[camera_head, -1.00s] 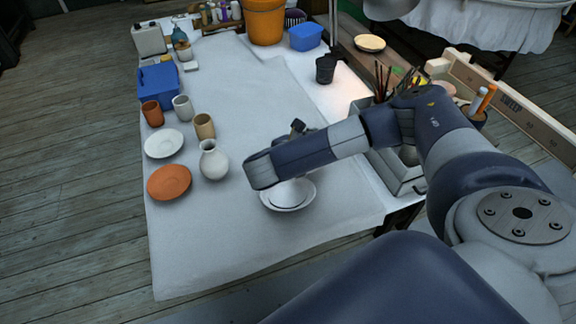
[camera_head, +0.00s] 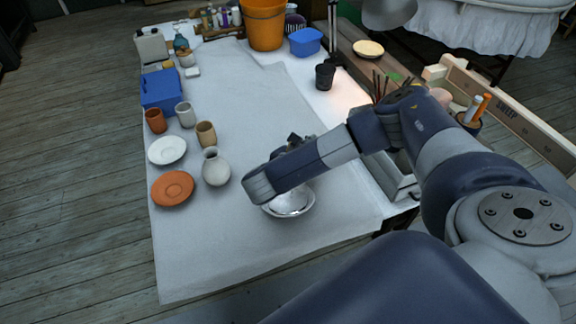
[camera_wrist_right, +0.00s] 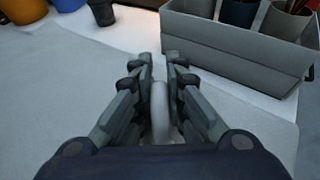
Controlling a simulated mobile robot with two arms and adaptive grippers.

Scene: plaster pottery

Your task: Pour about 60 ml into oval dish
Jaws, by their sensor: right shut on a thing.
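My right gripper (camera_wrist_right: 160,78) is shut on a white thing (camera_wrist_right: 160,108) that shows as a narrow upright strip between its fingers in the right wrist view. Its full shape is hidden. In the head view my right forearm and wrist cover most of the gripper. A white dish (camera_head: 304,211) lies on the cloth below my right wrist, its far side covered. A paler white shape (camera_head: 290,202) shows within its rim; I cannot tell whether this is the held thing, contents or the dish's inside. No liquid stream is visible. My left gripper is out of view.
A white vase (camera_head: 216,172), an orange plate (camera_head: 172,188), a white plate (camera_head: 166,150) and several cups stand left of the dish. A grey caddy (camera_wrist_right: 235,45) is at the right. A black cup (camera_head: 325,76) stands farther back. The near cloth (camera_head: 230,255) is clear.

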